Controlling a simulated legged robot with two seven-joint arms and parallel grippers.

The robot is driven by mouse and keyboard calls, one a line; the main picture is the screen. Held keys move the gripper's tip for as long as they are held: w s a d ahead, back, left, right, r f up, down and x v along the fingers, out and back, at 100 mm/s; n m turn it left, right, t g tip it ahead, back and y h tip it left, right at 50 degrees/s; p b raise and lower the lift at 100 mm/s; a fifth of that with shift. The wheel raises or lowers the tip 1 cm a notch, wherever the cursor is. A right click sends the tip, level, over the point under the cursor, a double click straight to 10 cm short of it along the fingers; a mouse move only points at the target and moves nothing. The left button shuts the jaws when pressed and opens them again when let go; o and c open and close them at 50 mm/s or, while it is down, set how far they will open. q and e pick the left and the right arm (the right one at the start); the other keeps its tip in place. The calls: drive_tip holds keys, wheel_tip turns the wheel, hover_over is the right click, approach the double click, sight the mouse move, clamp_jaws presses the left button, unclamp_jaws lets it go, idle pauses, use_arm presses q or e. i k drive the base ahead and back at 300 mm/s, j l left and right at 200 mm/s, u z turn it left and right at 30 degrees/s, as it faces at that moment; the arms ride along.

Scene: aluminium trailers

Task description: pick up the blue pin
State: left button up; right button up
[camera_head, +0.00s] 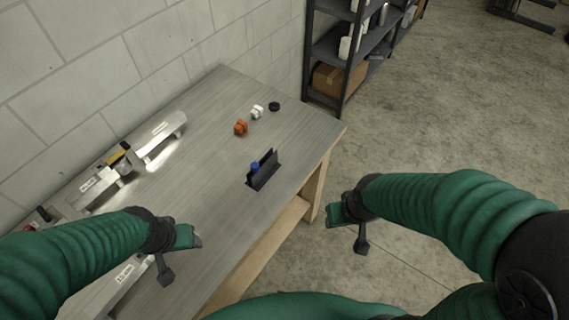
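The blue pin (255,167) shows as a small blue tip at the left side of a black upright holder (264,171) on the workbench. Its lower part is hidden or too small to make out. My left gripper (180,258) is over the near part of the bench, to the left of and nearer than the pin, apart from it. My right gripper (348,228) is off the bench's right edge, over the floor side, also apart from the pin. I see nothing held in either gripper, but their finger gaps are not clear.
The workbench (212,140) also carries an orange part (240,127), a white part (257,111) and a black ring (274,106) at the back. Metal fixtures (120,170) line the wall side. A dark shelf (330,50) stands behind. Bench surface around the holder is clear.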

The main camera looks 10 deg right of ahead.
sight(255, 166)
drive_tip(key=j+u, duration=0.2)
drive_tip(key=u, duration=1.3)
drive_tip(key=k+l+u, duration=0.15)
drive_tip(key=l+u, duration=0.2)
drive_tip(key=l, duration=0.25)
drive_tip(key=k+l+u, duration=0.15)
drive_tip(key=l, duration=0.25)
drive_tip(key=k+l+u, duration=0.2)
drive_tip(key=l, duration=0.2)
drive_tip(key=l+u, duration=0.2)
drive_tip(key=l, duration=0.2)
drive_tip(key=k+l+u, duration=0.15)
drive_tip(key=l, duration=0.25)
